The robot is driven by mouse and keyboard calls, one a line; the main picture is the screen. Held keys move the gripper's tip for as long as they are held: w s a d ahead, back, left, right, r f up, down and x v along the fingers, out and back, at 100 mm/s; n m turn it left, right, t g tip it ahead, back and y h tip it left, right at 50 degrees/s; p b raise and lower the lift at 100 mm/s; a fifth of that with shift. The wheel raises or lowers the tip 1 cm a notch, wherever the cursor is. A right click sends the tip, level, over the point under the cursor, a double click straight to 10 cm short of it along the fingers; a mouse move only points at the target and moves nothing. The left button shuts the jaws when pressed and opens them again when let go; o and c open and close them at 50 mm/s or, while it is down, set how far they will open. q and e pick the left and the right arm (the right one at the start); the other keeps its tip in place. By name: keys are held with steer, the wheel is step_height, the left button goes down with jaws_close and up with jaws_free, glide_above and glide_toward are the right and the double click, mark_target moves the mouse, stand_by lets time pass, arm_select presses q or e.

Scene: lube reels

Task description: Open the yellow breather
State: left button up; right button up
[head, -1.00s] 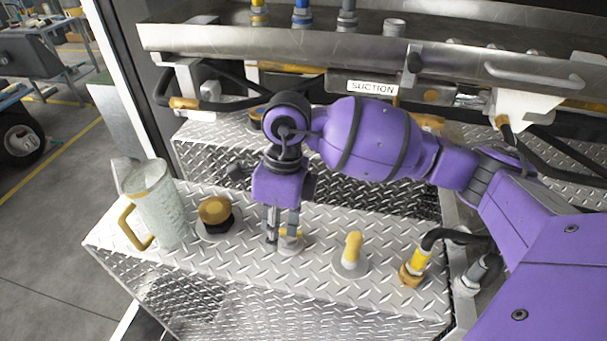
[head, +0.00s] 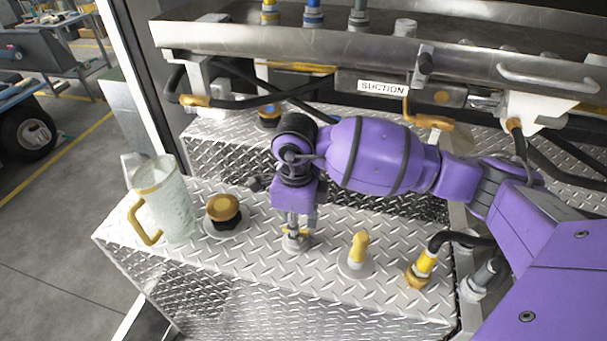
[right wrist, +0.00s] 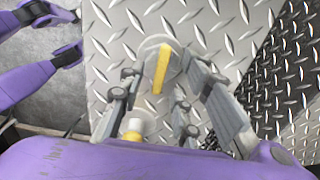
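A round grey fitting with a yellow bar on top (right wrist: 160,68) stands on the diamond-plate box; I take it for the yellow breather. In the head view its grey base (head: 296,244) shows under my right gripper (head: 297,232), which partly hides it. In the right wrist view my right gripper (right wrist: 168,88) points down over it, fingers apart on either side of the yellow bar. I cannot tell whether they touch it. My left gripper is not identifiable in view.
A yellow elbow fitting (head: 359,249) stands just right of the gripper. A black-and-gold cap (head: 223,208) and a clear jug with a gold handle (head: 172,205) stand to the left. A yellow hose coupling (head: 422,267) is farther right. A metal tray (head: 330,42) spans the back.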

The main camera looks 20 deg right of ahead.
steer(key=shift+c, duration=0.2)
jaws_close()
steer(key=n+b, duration=0.2)
steer(key=n, duration=0.3)
steer(key=shift+w+f, duration=0.15)
steer(key=shift+n, duration=0.5)
arm_select(q)
steer(key=shift+g, duration=0.4)
steer(key=s+f, duration=0.1)
steer(key=f, duration=0.1)
steer(key=s+f, duration=0.1)
steer(key=s, duration=0.1)
steer(key=shift+a+f, duration=0.15)
steer(key=shift+f, duration=0.25)
arm_select(e)
steer(key=shift+r, duration=0.2)
